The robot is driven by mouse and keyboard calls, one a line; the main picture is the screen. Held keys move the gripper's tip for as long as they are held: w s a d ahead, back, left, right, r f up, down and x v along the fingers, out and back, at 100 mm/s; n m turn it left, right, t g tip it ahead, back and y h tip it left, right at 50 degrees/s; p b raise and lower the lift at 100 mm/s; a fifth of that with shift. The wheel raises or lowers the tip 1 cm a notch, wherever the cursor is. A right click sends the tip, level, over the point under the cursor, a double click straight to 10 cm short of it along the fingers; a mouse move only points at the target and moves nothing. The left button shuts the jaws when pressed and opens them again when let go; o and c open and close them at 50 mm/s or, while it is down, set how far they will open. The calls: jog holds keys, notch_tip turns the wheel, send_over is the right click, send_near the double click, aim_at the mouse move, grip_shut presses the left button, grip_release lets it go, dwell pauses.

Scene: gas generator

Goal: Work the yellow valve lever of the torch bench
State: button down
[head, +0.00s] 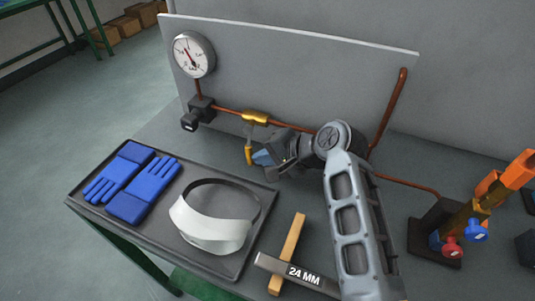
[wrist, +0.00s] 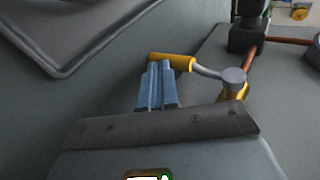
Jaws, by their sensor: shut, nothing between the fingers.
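The yellow valve lever (head: 249,154) hangs down from a brass valve body (head: 255,117) on the copper pipe in the head view. In the wrist view the lever's yellow grip (wrist: 180,61) points left, joined by a grey bent rod to the valve (wrist: 234,92). My gripper (head: 258,158) is just right of the lever's lower end. Its blue fingers (wrist: 159,80) are shut together with nothing between them. They overlap part of the yellow grip in the wrist view; I cannot tell whether they touch it.
A pressure gauge (head: 193,55) stands at the panel's left. A dark tray (head: 233,262) holds blue gloves (head: 128,185) and a white visor (head: 212,226). A hammer (head: 285,268) lies in front. The torch stand (head: 436,232) with red and blue knobs is at right.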

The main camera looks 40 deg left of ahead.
jog(key=shift+a+f, duration=0.1)
jog(key=shift+a, duration=0.05)
jog(key=v, duration=0.7)
jog(key=shift+d, duration=0.3)
jog(key=shift+r, duration=0.25)
jog(key=shift+s+d, duration=0.1)
